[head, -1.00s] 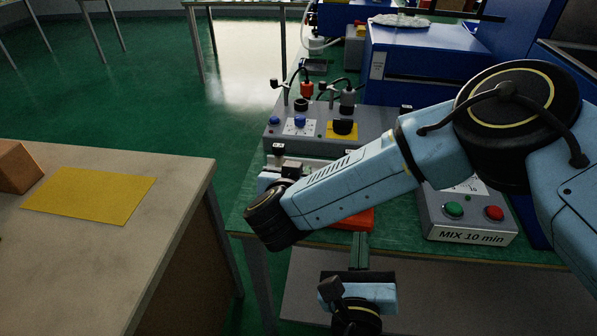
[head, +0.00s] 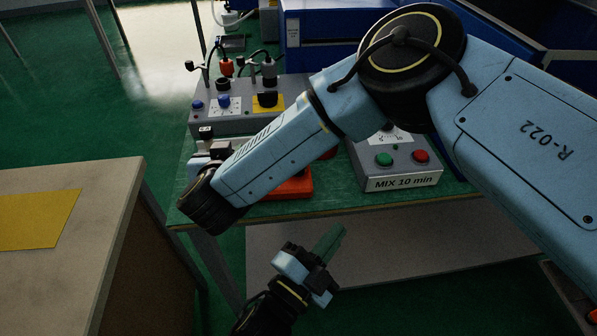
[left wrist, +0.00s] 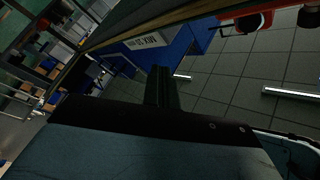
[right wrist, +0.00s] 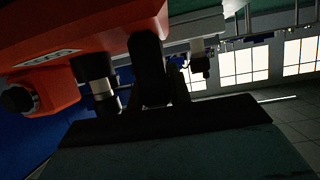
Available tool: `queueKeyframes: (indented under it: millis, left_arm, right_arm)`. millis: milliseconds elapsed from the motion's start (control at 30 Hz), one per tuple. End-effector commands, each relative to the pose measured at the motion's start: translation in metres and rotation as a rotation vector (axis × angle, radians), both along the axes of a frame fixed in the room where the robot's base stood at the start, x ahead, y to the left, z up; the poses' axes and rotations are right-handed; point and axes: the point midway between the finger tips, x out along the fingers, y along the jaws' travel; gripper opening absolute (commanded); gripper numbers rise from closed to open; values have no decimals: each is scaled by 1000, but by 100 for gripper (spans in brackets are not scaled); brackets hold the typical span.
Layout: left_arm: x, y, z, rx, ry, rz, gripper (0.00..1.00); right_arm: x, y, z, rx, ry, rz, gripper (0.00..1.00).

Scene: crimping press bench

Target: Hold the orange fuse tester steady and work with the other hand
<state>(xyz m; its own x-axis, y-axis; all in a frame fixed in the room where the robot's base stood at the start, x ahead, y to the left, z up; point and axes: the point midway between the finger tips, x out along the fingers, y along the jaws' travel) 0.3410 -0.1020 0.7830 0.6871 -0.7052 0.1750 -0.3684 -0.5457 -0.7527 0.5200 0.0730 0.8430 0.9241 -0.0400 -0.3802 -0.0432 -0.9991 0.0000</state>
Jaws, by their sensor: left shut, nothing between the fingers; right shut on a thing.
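The orange fuse tester (head: 285,186) lies on the green bench top near its front edge, partly hidden behind my right arm in the head view. In the right wrist view its orange body (right wrist: 65,38) fills the upper left. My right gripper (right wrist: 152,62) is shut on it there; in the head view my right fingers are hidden. My left gripper (head: 336,234) is shut and empty, in front of and below the bench edge, with its fingers tilted up to the right. It is apart from the tester. Its shut fingers also show in the left wrist view (left wrist: 160,84).
A grey box marked "MIX 10 min" (head: 403,183), with green and red buttons, stands right of the tester. A grey control panel (head: 226,122) and a blue machine (head: 330,45) stand behind. A beige table (head: 100,200) with a yellow sheet (head: 38,218) is at left.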

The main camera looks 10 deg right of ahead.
Motion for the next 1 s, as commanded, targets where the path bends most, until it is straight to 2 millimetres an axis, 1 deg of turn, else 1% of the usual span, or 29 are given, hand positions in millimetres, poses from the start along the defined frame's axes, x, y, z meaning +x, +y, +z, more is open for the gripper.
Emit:
queueKeyframes:
  millis: [33,100,200,333,500,800,867,1000]
  left_arm:
    - [-2,8,3,-116,46,-19,0]
    - [-3,20,11,-271,96,-47,0]
    - [-5,37,21,-451,143,-78,0]
    - [-6,52,28,-595,176,-104,0]
    - [-7,59,31,-658,186,-117,0]
    - [-6,59,31,-655,185,-118,0]
    - [-4,59,31,-654,184,-117,0]
    - [7,58,32,-653,183,-117,0]
  right_arm:
    - [-3,-1,-6,-3,15,2,0]
    - [-3,-1,-6,-3,15,2,0]
    - [-3,-1,-6,-3,15,2,0]
    - [-3,-1,-6,-3,15,2,0]
    - [-3,-1,-6,-4,16,2,0]
    - [-4,-1,-7,-4,16,3,0]
    - [-4,0,-7,-4,16,3,0]
    - [-4,0,-7,-4,16,3,0]
